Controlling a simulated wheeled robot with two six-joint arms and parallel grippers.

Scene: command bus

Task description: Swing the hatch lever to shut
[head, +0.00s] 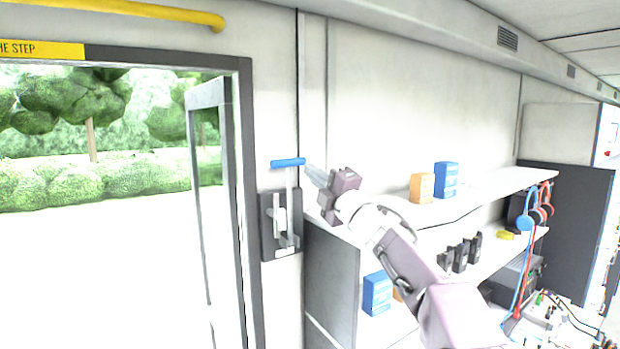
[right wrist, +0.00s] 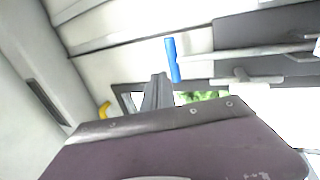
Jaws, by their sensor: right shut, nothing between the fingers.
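The hatch lever has a blue grip (head: 287,162) on top of a thin grey rod (head: 289,188). The rod stands upright from a dark mounting plate (head: 268,226) on the wall, just right of the door frame. My right gripper (head: 312,173) comes in from the right, its fingers shut and empty, just right of the blue grip in the head view. In the right wrist view the blue grip (right wrist: 172,60) is near the shut fingertips (right wrist: 160,80); I see no clear contact. My left gripper is not in view.
The open doorway with a dark frame (head: 247,180) is at the left, under a yellow rail (head: 150,10). Right of the lever, a shelf unit (head: 332,270) holds an orange box (head: 421,187), blue boxes (head: 446,180), black handsets (head: 460,255) and headsets (head: 528,210).

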